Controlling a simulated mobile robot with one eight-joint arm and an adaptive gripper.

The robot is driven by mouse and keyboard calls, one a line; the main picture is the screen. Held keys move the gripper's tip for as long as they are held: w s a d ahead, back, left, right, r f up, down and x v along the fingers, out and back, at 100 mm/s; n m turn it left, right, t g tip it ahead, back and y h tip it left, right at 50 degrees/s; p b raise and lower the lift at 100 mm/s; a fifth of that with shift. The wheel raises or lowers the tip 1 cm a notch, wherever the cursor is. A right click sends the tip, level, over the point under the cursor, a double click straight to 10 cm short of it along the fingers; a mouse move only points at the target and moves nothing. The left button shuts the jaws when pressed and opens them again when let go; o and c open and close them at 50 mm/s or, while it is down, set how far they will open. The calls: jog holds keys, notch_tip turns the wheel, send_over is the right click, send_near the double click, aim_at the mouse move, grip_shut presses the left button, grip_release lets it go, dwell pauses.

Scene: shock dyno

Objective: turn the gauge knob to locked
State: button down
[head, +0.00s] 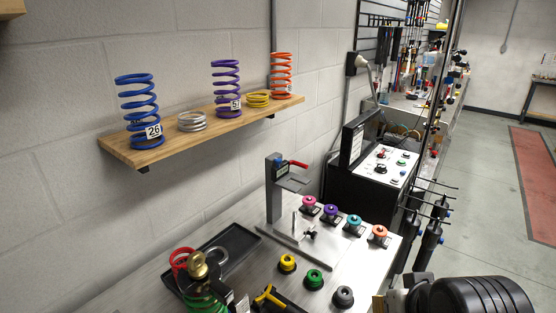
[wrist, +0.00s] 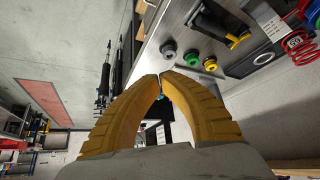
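A metal bench (head: 250,285) holds an upright gauge stand (head: 274,195) with a red lever, on a flat base plate. A small dark knob (head: 311,234) sits on that plate beside a short post; I cannot tell for sure that it is the gauge knob, nor its setting. My gripper's two yellow fingers (wrist: 161,77) curve together in the wrist view, tips nearly touching, with nothing seen between them. In the head view my arm is at the lower right, off the bench's right edge. The gauge stand is not clear in the wrist view.
Pink, purple, blue and orange round parts (head: 354,220) line the bench's far right. Yellow, green and grey ones (head: 314,279) stand nearer. A black tray (head: 228,250) lies left. A control box (head: 376,178) stands behind. Dark shock absorbers (head: 428,240) hang along the right side.

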jog(key=c, duration=1.6)
grip_release()
jog(key=shift+r, duration=0.1)
jog(key=o, duration=0.3)
jog(key=w+a+r+n+y, duration=0.1)
jog(key=w+a+r, duration=0.1)
jog(key=w, duration=0.3)
jog(key=w+a+r+n+t+y+p, duration=0.1)
jog(key=w+a+r, duration=0.2)
jog(key=w, duration=0.3)
jog(key=w+a+r+n+y, duration=0.1)
jog(key=w+a+r+y, duration=0.1)
jog(key=w, duration=0.3)
jog(key=shift+w+a+r+n+t+p, duration=0.15)
jog(key=shift+w+a+r+t+p, duration=0.05)
jog(key=shift+a+r, duration=0.2)
jog(key=shift+w+a+r+n+t+p, duration=0.15)
jog(key=shift+w+a+r+t, duration=0.1)
jog(key=shift+a, duration=0.2)
jog(key=shift+o, duration=0.2)
jog(key=n+t+y+p, duration=0.1)
jog(key=n+t+y, duration=0.1)
jog(key=n+y, duration=0.1)
send_near(279, 160)
jog(key=b+x, duration=0.2)
jog(key=x, duration=0.7)
jog(key=shift+w+a+f, duration=0.1)
jog(key=shift+w+f, duration=0.05)
jog(key=shift+w, duration=0.05)
